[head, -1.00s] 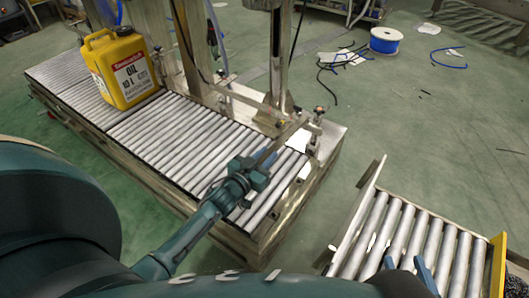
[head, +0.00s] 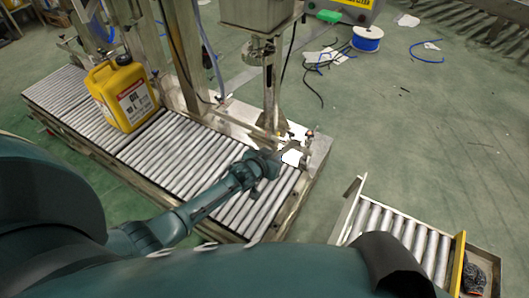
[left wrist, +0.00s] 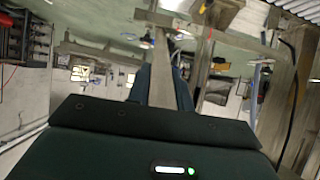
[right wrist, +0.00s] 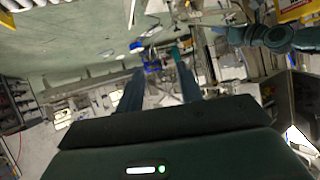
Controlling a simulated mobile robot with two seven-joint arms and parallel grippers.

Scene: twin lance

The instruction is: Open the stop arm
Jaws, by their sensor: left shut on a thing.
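My left gripper (head: 272,162) is over the right end of the long roller conveyor (head: 165,158), near its far side. In the left wrist view (left wrist: 161,68) its fingers are shut on the stop arm (left wrist: 161,88), a pale metal bar that runs away between them. In the head view the arm is mostly hidden by the gripper, so its exact angle cannot be told. A post (head: 308,138) stands by the conveyor's far right corner. My right gripper (right wrist: 158,68) shows in the right wrist view with its fingers apart and nothing between them.
A yellow oil can (head: 125,92) stands upright on the conveyor's left part. Metal columns (head: 185,60) and a filling head (head: 268,75) rise along the far side. A second roller section (head: 400,230) stands at the right. Bare green floor lies between the two.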

